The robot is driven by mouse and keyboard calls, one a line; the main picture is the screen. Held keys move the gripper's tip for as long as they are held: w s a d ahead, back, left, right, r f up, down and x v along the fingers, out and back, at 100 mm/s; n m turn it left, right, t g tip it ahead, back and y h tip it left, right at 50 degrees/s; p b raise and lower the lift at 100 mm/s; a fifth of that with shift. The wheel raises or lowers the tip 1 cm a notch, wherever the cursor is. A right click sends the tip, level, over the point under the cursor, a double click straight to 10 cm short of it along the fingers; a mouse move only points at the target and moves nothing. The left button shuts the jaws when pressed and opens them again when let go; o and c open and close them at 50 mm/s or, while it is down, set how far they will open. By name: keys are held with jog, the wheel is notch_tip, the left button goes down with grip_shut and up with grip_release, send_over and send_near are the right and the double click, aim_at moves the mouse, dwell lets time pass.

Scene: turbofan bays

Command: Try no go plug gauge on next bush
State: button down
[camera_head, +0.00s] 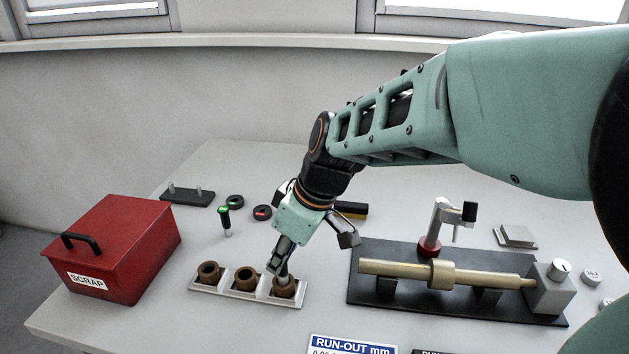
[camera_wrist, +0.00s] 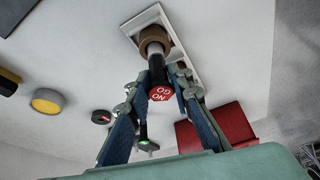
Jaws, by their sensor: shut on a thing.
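My gripper (camera_head: 281,262) is shut on the no go plug gauge, pointing down over the rightmost bush (camera_head: 284,290) in the tray (camera_head: 228,294). In the wrist view the gauge (camera_wrist: 158,74) shows a red NO GO cap, a dark handle and a silver end between my fingers (camera_wrist: 157,82). The silver end is at the mouth of the brown bush (camera_wrist: 143,35); I cannot tell how deep it sits. The middle bush (camera_head: 246,280) and left bush (camera_head: 209,272) stand in the tray with open bores. A green-topped gauge (camera_head: 224,219) stands upright behind the tray.
A red SCRAP box (camera_head: 117,245) stands at the left. A run-out fixture with a brass shaft (camera_head: 395,268) on a dark plate lies to the right. Dark rings (camera_head: 262,213) and a pin block (camera_head: 187,196) are behind.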

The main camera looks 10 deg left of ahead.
jog(key=shift+r, duration=0.1)
jog(key=shift+r+p, duration=2.35)
jog(key=shift+r, duration=1.2)
jog(key=shift+r, duration=0.1)
